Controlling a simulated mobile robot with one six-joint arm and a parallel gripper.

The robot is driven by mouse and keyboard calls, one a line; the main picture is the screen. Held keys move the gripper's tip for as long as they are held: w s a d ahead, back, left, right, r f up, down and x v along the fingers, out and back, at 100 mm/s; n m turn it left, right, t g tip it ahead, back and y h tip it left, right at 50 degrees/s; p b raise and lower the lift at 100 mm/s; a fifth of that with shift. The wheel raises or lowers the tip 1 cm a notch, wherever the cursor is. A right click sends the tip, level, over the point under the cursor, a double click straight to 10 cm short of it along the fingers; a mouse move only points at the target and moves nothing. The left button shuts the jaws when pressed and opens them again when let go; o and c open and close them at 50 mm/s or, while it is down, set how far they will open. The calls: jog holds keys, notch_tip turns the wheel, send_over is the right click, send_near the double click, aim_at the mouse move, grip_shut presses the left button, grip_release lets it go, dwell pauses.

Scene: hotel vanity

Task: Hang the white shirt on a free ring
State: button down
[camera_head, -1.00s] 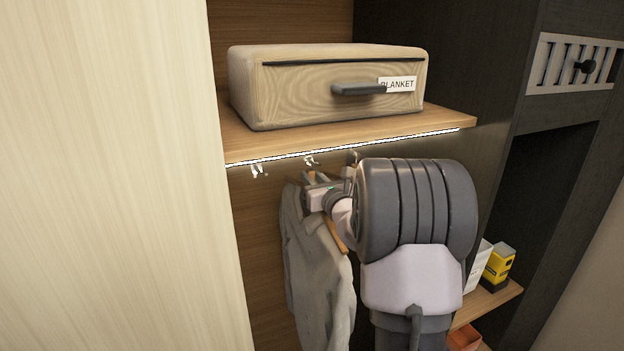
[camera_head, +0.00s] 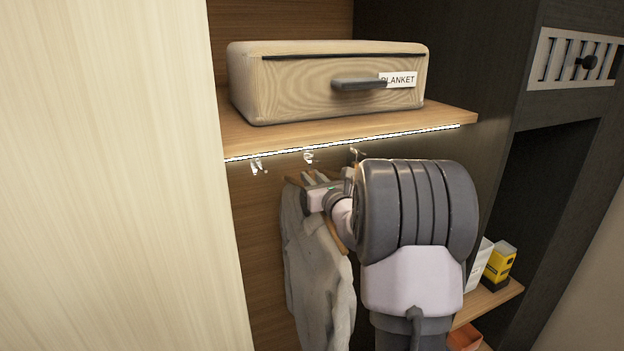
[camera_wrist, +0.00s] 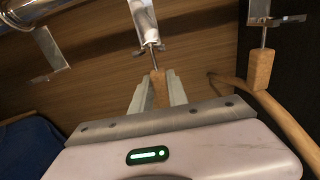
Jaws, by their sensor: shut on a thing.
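The white shirt (camera_head: 318,265) hangs from a wooden hanger (camera_head: 336,238) under the shelf in the head view, looking light grey in the dim light. My gripper (camera_wrist: 156,92) is shut on the hanger's wooden neck (camera_wrist: 158,89) in the wrist view. The hanger's metal hook rises to the middle ring holder (camera_wrist: 145,22); I cannot tell whether it is through the ring or only touching. In the head view, ring holders show at the left (camera_head: 258,166), in the middle (camera_head: 308,157) and at the right (camera_head: 356,155). My arm hides part of the hanger there.
A second wooden hanger (camera_wrist: 262,70) hangs from the right holder in the wrist view. The left holder (camera_wrist: 50,52) shows no hanger there. Dark blue cloth (camera_wrist: 28,148) is at lower left. A blanket box (camera_head: 335,92) sits on the shelf (camera_head: 300,142) above.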

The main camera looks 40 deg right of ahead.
jog(key=shift+r, duration=0.1)
jog(key=c, duration=1.2)
grip_release()
